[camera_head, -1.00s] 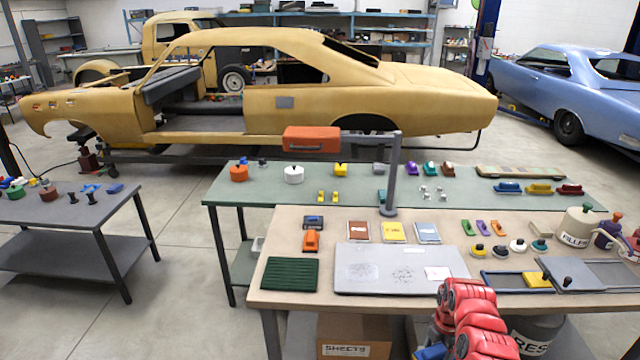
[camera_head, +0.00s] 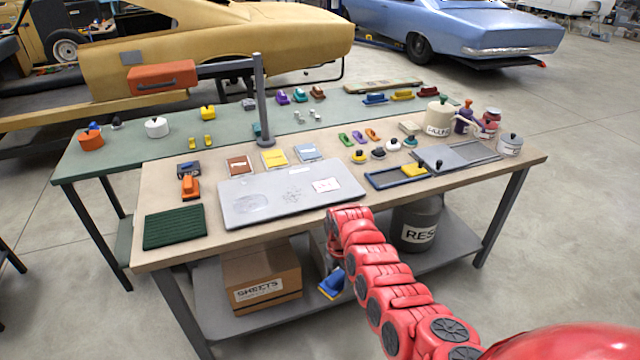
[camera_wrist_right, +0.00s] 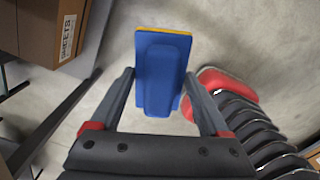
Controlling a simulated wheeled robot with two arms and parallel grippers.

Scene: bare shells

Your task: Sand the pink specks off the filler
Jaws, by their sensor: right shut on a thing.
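The grey panel (camera_head: 240,208) lies flat on the beige workbench. It carries a round dull patch (camera_head: 251,203), a speckled patch (camera_head: 292,197) and a pale patch with small pinkish marks (camera_head: 326,185). My right gripper (camera_wrist_right: 160,88) is shut on a blue sanding block (camera_wrist_right: 160,60) with a yellow edge, seen in the right wrist view. In the head view the blue block (camera_head: 332,284) hangs below the bench top's front edge, in front of the lower shelf, apart from the panel. My left gripper is out of view.
The bench's front edge (camera_head: 200,258) lies between the block and the panel. A SHEETS box (camera_head: 262,278) and a RES-labelled bin (camera_head: 417,225) stand on the lower shelf. A green ribbed mat (camera_head: 174,227) lies left of the panel. A lamp post (camera_head: 262,100) rises behind.

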